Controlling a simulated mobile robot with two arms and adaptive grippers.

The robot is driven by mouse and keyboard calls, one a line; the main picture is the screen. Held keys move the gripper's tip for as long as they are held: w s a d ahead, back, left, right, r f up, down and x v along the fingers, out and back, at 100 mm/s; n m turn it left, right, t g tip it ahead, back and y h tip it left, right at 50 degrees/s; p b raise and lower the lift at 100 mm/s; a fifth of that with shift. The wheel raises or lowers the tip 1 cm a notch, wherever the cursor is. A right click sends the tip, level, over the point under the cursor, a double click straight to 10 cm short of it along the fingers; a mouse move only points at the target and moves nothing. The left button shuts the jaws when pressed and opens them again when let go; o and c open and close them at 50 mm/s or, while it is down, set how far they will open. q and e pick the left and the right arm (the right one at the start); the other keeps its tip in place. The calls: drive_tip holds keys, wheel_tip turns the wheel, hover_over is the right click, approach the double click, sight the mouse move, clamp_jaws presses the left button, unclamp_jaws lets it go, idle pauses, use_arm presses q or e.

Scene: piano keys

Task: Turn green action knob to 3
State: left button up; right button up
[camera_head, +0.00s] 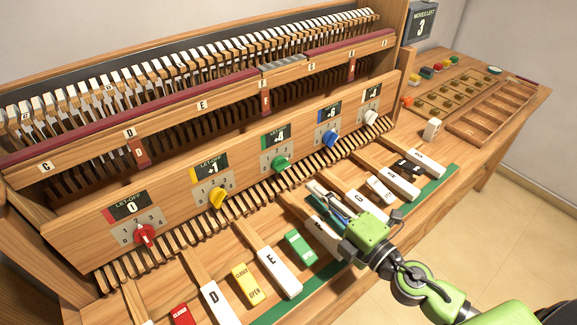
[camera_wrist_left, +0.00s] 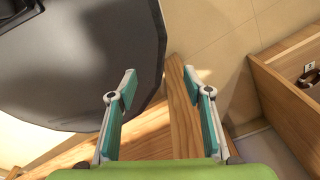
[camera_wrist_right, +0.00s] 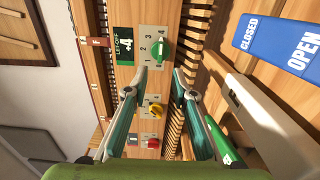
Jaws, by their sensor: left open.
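The green knob (camera_head: 281,162) sits on the wooden front panel below a green-marked display (camera_head: 275,137) that seems to read +4. In the right wrist view the green knob (camera_wrist_right: 160,50) has the numbers 1 to 4 around it; its exact setting is hard to tell. My right gripper (camera_head: 318,192) is in front of the panel, below and right of the green knob. In its wrist view the right gripper (camera_wrist_right: 160,80) is open and empty, with the knob ahead of its fingertips, apart from them. My left gripper (camera_wrist_left: 160,85) is open and empty, away from the panel.
The red knob (camera_head: 145,235), yellow knob (camera_head: 217,198), blue knob (camera_head: 331,139) and white knob (camera_head: 371,117) share the panel. Lettered keys, such as the E key (camera_head: 280,272), lie below.

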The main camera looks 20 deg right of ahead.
sight(285, 169)
drive_tip(key=p+x, duration=0.3)
drive_tip(key=x, duration=0.6)
drive_tip(key=shift+w, duration=0.1)
drive_tip(key=shift+w+a+f, duration=0.1)
drive_tip(key=shift+w+a, duration=0.1)
drive_tip(key=shift+w, duration=0.2)
use_arm(q)
drive_tip(key=r, duration=0.1)
drive_tip(key=w+r, duration=0.1)
drive_tip(key=r, duration=0.2)
drive_tip(key=shift+w+d+r, duration=0.1)
drive_tip(key=shift+w+r, duration=0.05)
drive_tip(key=shift+w, duration=0.15)
drive_tip(key=shift+s, duration=0.1)
use_arm(e)
clamp_jaws()
